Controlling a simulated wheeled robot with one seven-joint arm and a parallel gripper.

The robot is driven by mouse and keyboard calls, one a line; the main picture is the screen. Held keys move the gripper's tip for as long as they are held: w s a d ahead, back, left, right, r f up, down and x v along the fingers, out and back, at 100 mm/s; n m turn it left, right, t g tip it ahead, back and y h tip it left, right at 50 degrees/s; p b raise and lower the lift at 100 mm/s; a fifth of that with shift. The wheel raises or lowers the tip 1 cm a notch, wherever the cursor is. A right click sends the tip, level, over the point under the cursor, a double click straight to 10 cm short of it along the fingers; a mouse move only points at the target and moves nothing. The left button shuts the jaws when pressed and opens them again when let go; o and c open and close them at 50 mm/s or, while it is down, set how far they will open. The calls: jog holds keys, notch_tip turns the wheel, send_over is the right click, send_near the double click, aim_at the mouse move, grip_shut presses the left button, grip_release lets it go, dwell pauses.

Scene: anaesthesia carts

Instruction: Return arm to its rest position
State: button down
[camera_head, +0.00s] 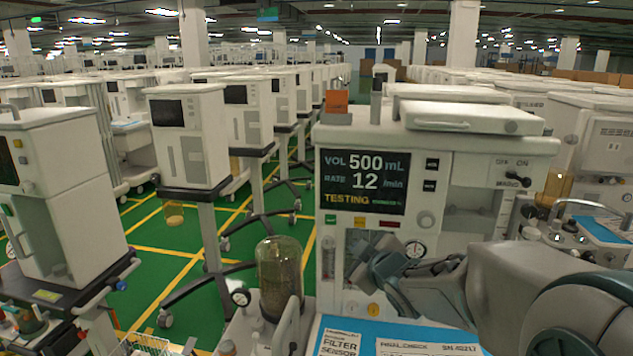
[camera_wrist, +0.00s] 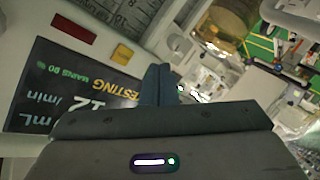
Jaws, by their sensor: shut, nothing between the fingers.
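My arm reaches in from the right in the head view, and my gripper (camera_head: 370,265) is in front of the lower panel of the near anaesthesia machine (camera_head: 437,235). In the wrist view my gripper's dark fingers (camera_wrist: 158,72) are together, with nothing between them. The machine's screen (camera_head: 364,181) reads VOL 500 mL, RATE 12 /min, TESTING. The screen (camera_wrist: 85,95) shows tilted and nearly upside down behind the fingers in the wrist view. I cannot tell whether the fingers touch the panel.
A clear canister (camera_head: 280,275) with grainy filling stands left of my gripper. A blue surface with labelled papers (camera_head: 410,343) lies below my arm. More machines on wheeled stands (camera_head: 188,135) fill the left and back. Green floor with yellow lines (camera_head: 160,245) shows between them.

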jog(key=s+d+f+m+g+h, duration=0.2)
jog(key=s+d+m+g+h, duration=0.15)
jog(key=s, duration=0.25)
jog(key=s+d+f+m+g+h, duration=0.2)
jog(key=s+d+m, duration=0.15)
jog(key=s, duration=0.25)
jog(key=s+f+m+g, duration=0.2)
jog(key=s, duration=0.5)
jog(key=s+a+f+m+g+y, duration=0.1)
jog(key=s+f+m+g, duration=0.1)
jog(key=s, duration=0.6)
jog(key=shift+s+a+m+g, duration=0.3)
jog(key=shift+g, duration=0.45)
